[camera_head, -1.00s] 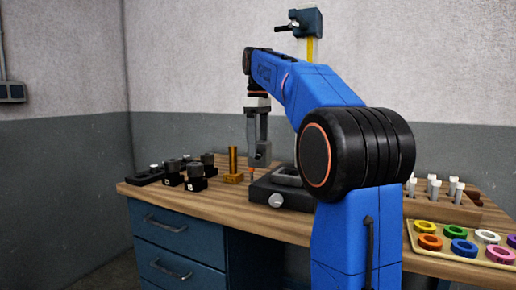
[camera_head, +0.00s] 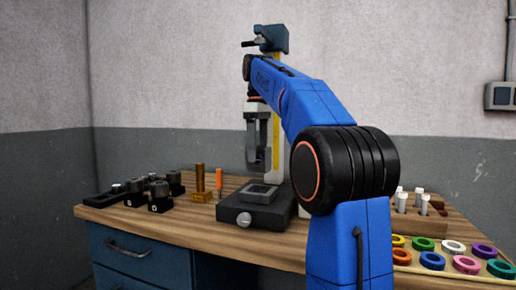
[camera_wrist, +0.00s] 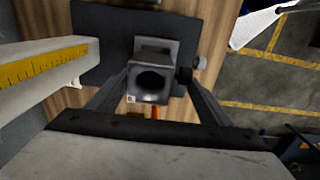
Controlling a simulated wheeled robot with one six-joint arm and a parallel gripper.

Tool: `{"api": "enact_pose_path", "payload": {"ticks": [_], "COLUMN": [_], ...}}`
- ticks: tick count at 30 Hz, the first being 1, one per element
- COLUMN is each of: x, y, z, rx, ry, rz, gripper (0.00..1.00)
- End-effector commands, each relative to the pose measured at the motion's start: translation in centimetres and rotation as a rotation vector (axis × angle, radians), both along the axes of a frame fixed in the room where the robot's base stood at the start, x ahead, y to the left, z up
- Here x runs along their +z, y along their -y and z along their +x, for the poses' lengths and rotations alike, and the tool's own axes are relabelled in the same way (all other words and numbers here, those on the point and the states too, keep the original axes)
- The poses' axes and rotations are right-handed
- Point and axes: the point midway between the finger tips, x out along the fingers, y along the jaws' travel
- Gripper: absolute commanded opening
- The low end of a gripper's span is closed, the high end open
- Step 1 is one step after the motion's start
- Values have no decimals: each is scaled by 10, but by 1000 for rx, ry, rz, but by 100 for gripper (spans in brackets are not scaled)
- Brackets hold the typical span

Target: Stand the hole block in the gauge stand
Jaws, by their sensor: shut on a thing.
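The grey hole block (camera_wrist: 148,55) is between the fingers of my gripper (camera_wrist: 156,78) in the wrist view, its dark round hole facing the camera. My gripper (camera_head: 258,148) is shut on it. In the head view my gripper points down and is above the gauge stand. The gauge stand's black base (camera_head: 258,216) has a raised grey seat on top and a round knob at the front. The base also shows behind the block in the wrist view (camera_wrist: 95,45). The block appears above the base; the exact gap cannot be told.
The stand's column with a yellow scale (camera_wrist: 42,68) rises close beside my gripper. Black fixtures (camera_head: 158,196), a brass stepped piece (camera_head: 200,184) and an orange-handled tool (camera_head: 219,182) stand to the left. A tray of coloured rings (camera_head: 440,258) and a peg block (camera_head: 418,218) are right.

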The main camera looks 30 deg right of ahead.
Motion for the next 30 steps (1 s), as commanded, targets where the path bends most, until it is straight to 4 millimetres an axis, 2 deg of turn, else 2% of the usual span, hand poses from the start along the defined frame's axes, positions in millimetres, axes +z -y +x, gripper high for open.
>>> {"api": "enact_pose_path", "payload": {"ticks": [30], "x": [-45], "y": [0], "z": [-1], "rx": [0], "ry": [2], "rz": [-1], "gripper": [11]}}
